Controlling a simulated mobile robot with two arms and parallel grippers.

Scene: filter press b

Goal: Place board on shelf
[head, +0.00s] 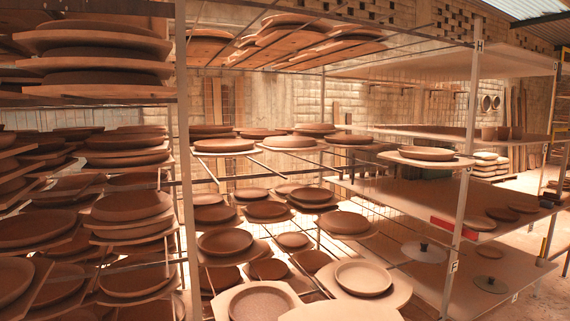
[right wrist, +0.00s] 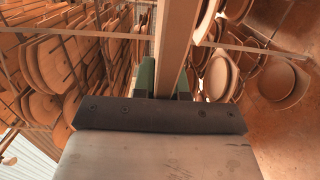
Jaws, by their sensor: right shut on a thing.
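In the right wrist view, my right gripper (right wrist: 164,84) has its green fingers on either side of a long, pale beige board (right wrist: 172,40), seen nearly edge-on. It is shut on this board, whose far end runs out of the top of the view. Neither gripper can be made out in the head view. The open metal shelf rack (head: 184,190) fills the middle, with several boards bearing round clay plates on its levels. A pale board (head: 342,310) shows at the bottom edge of the head view; I cannot tell if it is the held one.
A plate stack (head: 95,50) stands on boards at the upper left. A rack post (head: 463,180) rises at the right, with a plate on a board (head: 428,154) beside it. Broad shelves (head: 400,210) behind it have free room. Wall brickwork closes off the back.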

